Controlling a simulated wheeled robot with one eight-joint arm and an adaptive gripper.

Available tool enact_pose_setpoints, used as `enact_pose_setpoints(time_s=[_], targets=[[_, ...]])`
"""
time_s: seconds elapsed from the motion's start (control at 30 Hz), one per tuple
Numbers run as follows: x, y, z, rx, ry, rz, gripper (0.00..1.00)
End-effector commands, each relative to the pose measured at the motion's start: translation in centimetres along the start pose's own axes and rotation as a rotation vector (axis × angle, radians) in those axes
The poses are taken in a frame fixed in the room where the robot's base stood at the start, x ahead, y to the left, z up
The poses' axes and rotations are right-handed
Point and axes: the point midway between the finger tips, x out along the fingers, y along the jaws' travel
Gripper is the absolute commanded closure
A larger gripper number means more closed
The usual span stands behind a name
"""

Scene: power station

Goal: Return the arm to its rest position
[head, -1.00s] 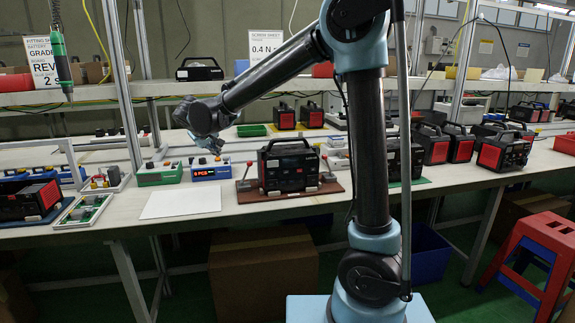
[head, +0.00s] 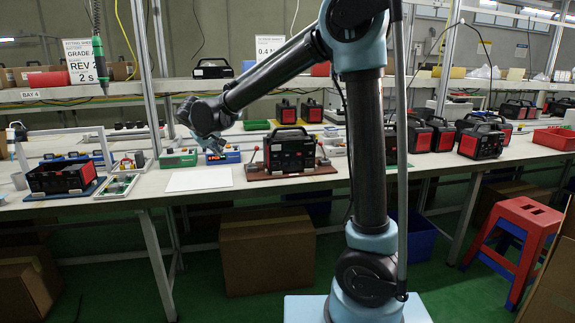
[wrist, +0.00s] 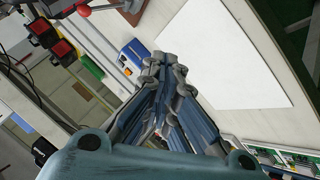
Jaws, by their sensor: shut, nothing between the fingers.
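My gripper (wrist: 165,65) shows in the wrist view with its blue-grey fingers drawn together and nothing between them. Below and beyond it are the white sheet (wrist: 225,60) and the bench top. In the head view my arm reaches up and left, bent at the elbow, over the workbench. The gripper end is near the blue display box (head: 223,157), mostly hidden behind my dark wrist joint. It appears above the bench, apart from the things on it.
A black and red power station (head: 290,151) stands on a brown board right of the white sheet (head: 198,180). Another power station (head: 60,178) is at left. A green box (head: 179,158) is near my wrist. A red stool (head: 518,235) stands at right; cardboard boxes (head: 268,255) lie below.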

Motion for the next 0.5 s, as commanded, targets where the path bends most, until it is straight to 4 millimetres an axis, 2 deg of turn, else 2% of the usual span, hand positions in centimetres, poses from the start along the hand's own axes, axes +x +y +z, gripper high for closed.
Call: enact_pose_setpoints(time_s=[0.03,0.37,0.5], targets=[[0.1,1.0,0.7,0.008,-0.012,0.001,1.0],[0.2,5.4,4.6,0.042,-0.077,-0.009,1.0],[0.2,8.0,7.2,0.068,-0.115,-0.014,1.0]])
